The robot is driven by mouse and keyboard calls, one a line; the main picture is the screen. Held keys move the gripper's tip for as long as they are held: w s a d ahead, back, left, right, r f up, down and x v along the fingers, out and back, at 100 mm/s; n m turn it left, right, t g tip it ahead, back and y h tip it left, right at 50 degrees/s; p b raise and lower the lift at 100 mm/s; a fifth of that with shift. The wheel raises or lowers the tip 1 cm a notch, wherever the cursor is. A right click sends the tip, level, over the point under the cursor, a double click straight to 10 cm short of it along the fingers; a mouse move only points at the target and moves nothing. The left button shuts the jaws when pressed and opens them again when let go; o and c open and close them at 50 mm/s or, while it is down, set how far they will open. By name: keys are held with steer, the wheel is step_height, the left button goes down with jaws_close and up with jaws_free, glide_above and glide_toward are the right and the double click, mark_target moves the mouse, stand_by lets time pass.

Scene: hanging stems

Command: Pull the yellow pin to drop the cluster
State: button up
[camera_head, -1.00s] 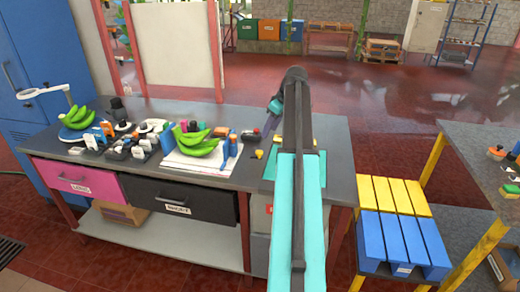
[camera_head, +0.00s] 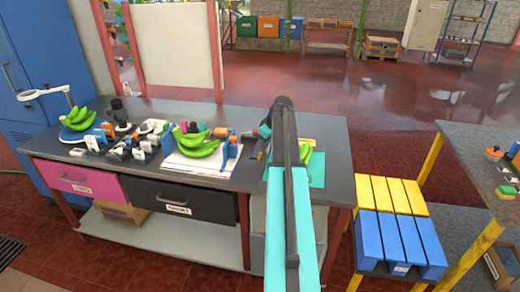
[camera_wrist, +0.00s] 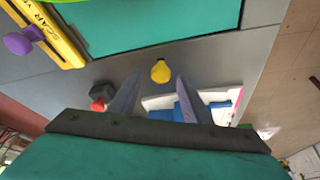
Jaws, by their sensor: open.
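The small yellow pin (camera_wrist: 160,70) has a rounded knob and shows in the wrist view over the grey bench top, beside the teal mat. My gripper (camera_wrist: 158,88) is open, its two dark fingers on either side of the gap just short of the knob. No contact is visible. In the head view my gripper (camera_head: 260,146) is over the bench, and the pin is hidden there. Green banana clusters lie on the white board (camera_head: 197,144), on the blue scale (camera_head: 77,120), and partly behind my arm on the teal mat (camera_head: 318,172). I cannot tell which cluster the pin holds.
A yellow tool with a purple knob (camera_wrist: 20,42) lies by the mat in the wrist view. Several small tools crowd the bench's left half. A yellow and blue slatted stand (camera_head: 398,235) is right of the bench.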

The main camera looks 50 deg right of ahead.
steer(key=shift+x, duration=0.85)
steer(key=shift+c, duration=0.4)
jaws_close()
